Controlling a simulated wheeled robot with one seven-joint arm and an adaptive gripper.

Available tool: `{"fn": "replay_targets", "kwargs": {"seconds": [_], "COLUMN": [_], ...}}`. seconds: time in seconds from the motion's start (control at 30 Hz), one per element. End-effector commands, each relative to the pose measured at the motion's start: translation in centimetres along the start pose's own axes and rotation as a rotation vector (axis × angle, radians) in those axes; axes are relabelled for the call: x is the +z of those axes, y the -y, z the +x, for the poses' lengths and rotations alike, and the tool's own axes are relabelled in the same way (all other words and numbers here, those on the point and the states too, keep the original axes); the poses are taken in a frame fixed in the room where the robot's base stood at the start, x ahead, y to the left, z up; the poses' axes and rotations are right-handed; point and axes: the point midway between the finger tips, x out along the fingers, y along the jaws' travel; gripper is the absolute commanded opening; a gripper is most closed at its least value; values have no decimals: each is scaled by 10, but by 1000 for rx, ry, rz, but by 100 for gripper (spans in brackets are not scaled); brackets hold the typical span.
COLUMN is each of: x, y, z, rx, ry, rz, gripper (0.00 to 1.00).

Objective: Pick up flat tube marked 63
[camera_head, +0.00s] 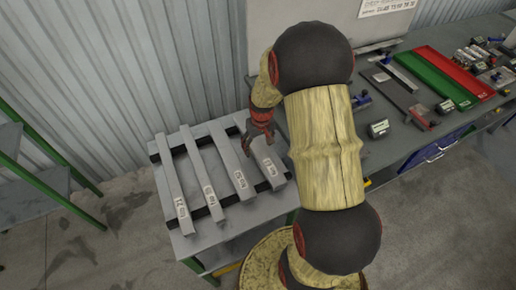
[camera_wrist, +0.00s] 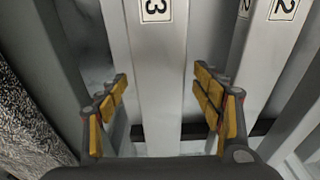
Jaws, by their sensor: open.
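Several flat grey tubes lie side by side on the runout table, each with a white label at its near end. In the wrist view a flat tube (camera_wrist: 160,65) runs between my fingers; its label shows a 3, and the rest of the number is cut off. It appears to be the rightmost tube (camera_head: 263,158) in the head view, where its label is too small to read surely. My gripper (camera_head: 259,145) is over the tube's far part, fingers pointing down. In the wrist view my gripper (camera_wrist: 161,77) is open, one finger on each side, holding nothing.
Dark crossbars (camera_head: 215,212) support the tubes. A cluttered workbench (camera_head: 405,140) stands at the right, and a corrugated wall (camera_head: 130,80) rises behind.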

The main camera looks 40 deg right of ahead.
Motion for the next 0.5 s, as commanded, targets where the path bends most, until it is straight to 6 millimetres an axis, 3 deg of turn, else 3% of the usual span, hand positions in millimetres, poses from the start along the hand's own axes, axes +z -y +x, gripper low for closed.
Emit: {"fn": "replay_targets", "kwargs": {"seconds": [0.5], "x": [0], "y": [0], "z": [0], "rx": [0], "ry": [1], "rz": [0], "gripper": [39]}}
